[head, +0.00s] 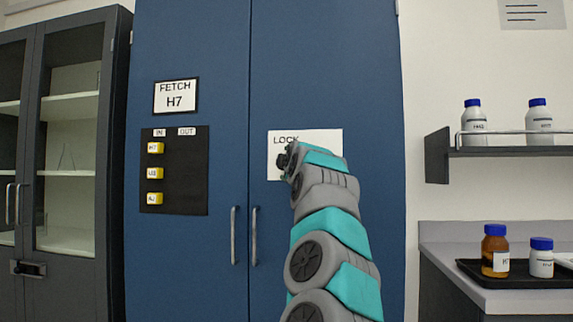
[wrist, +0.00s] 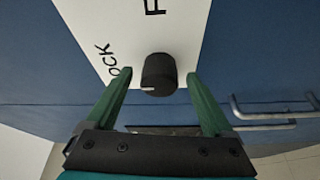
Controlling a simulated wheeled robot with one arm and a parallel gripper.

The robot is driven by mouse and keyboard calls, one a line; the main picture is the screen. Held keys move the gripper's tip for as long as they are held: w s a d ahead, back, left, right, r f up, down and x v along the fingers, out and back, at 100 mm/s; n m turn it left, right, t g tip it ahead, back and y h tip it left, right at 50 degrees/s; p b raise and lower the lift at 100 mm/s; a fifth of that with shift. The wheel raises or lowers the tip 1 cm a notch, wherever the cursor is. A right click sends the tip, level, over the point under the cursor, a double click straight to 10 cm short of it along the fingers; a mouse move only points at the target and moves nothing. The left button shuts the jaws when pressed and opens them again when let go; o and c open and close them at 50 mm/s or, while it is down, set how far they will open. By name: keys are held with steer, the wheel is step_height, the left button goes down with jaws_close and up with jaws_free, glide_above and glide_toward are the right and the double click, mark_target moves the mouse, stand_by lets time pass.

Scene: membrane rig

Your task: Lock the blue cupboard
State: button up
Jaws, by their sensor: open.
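The blue cupboard (head: 190,45) stands ahead with both doors shut, each with a vertical handle near the middle seam. A white panel (head: 333,140) lettered LOCK is on its right door; it also fills the upper part of the wrist view (wrist: 190,25). A black round knob (wrist: 158,72) sits on this panel, with a short pale mark on its face. My gripper (wrist: 159,78) is open, its green fingers on either side of the knob with gaps showing. In the head view my gripper (head: 290,160) and arm cover part of the panel and most of the knob area.
A black board (head: 187,190) with yellow tags hangs on the left door below a FETCH H7 sign (head: 175,96). A dark glass cabinet (head: 70,150) stands left. At right are a shelf (head: 515,152) with bottles and a counter (head: 510,300) with a bottle tray.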

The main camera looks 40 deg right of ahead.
steer(key=b+v, duration=0.3)
steer(key=v, duration=0.4)
steer(key=shift+s+a, duration=0.2)
steer(key=shift+s, duration=0.15)
stand_by(0.4)
steer(key=w+a+f+g+y, duration=0.1)
steer(key=w+a+f+y, duration=0.15)
steer(key=a+f, duration=0.5)
steer(key=w+a+f+g+y, duration=0.1)
steer(key=a+f+g+y, duration=0.15)
steer(key=a+f, duration=0.5)
steer(key=s+a+f+m+g+y, duration=0.1)
steer(key=s+a+f+g+y, duration=0.15)
steer(key=a+f, duration=0.55)
steer(key=s+a+f+m+g+y, duration=0.1)
steer(key=s+a+f+g, duration=0.1)
steer(key=s+a+f, duration=0.5)
steer(key=s+a+f+m+g, duration=0.2)
steer(key=s+f+m+g, duration=0.2)
steer(key=s+f, duration=1.1)
steer(key=s+a+f+m+g, duration=0.3)
steer(key=s+f+m+g, duration=0.2)
steer(key=s+f, duration=1)
steer(key=shift+a+g, duration=0.3)
steer(key=shift+g, duration=0.3)
steer(key=shift+f, duration=0.1)
